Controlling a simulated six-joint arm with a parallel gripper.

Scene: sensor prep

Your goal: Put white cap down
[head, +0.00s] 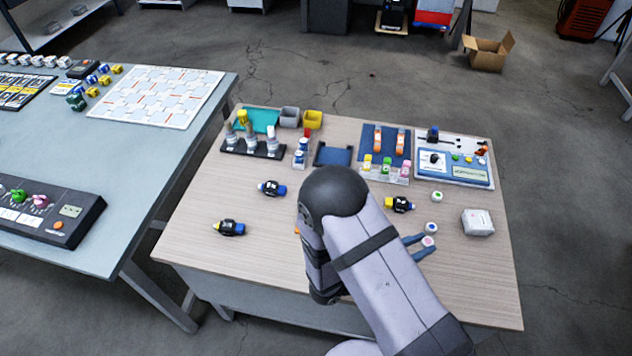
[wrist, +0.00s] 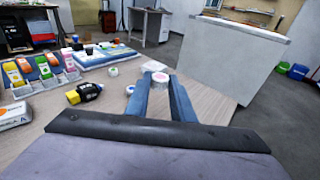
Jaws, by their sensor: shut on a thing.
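My gripper (head: 425,243) reaches out from under my arm over the right part of the wooden table. Its two blue fingers are shut on a white cap (head: 429,241) with a pink top. In the wrist view the cap (wrist: 160,77) sits between the fingertips (wrist: 161,79). I cannot tell whether its underside touches the tabletop. Another white cap (head: 432,226) stands just beyond the fingers, and a white cap with a green mark (head: 437,197) stands farther back.
A white box (head: 477,222) stands to the right of the gripper. A black device with a yellow end (head: 399,204) lies behind it. A rack of small bottles (head: 385,172) and a blue-and-white board (head: 453,177) are at the back. Bare tabletop (head: 470,270) lies at the front right.

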